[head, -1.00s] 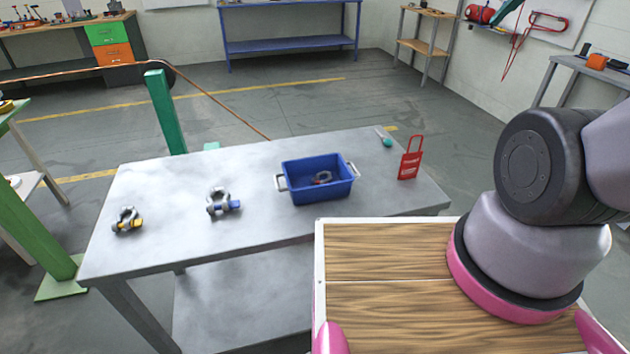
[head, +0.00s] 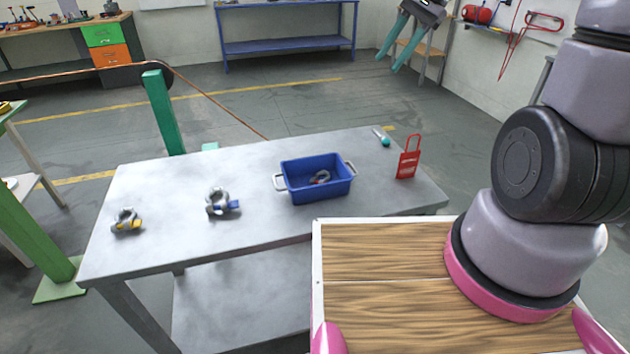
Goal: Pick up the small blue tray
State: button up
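The small blue tray (head: 318,190) stands upright on the grey metal table, right of the table's middle. It has a light grey handle at each short end. A small shackle (head: 320,177) with a reddish part lies inside it. My gripper (head: 392,62) is at the top of the head view, high above and beyond the table. Its two teal fingers point down and to the left, are spread apart, and have nothing between them. The gripper is well clear of the tray.
On the grey table (head: 150,250) are a shackle with a yellow pin (head: 126,222), a shackle with a blue pin (head: 220,203), a red tag (head: 408,160) and a teal-handled tool (head: 384,138). A green post (head: 163,112) stands behind the table.

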jog(key=w+a+f+m+g+y, duration=0.1)
jog(key=w+a+f+m+y, duration=0.1)
jog(key=f, duration=0.4)
jog(key=w+a+f+m+g+y, duration=0.1)
jog(key=w+a+f+g, duration=0.15)
jog(key=f, duration=0.35)
jog(key=m+y, duration=0.4)
send_near(309, 159)
jog(key=shift+w+d+g, duration=0.25)
jog(key=shift+w+d, duration=0.15)
jog(key=shift+w, duration=0.05)
jog(key=shift+s+a+f, duration=0.1)
jog(key=shift+a+f, duration=0.1)
jog(key=shift+a, duration=0.05)
jog(key=shift+m, duration=0.3)
jog(key=x, duration=1)
jog(key=shift+s+a+r, duration=0.1)
jog(key=shift+s+a, duration=0.05)
jog(key=shift+c, duration=0.3)
grip_shut()
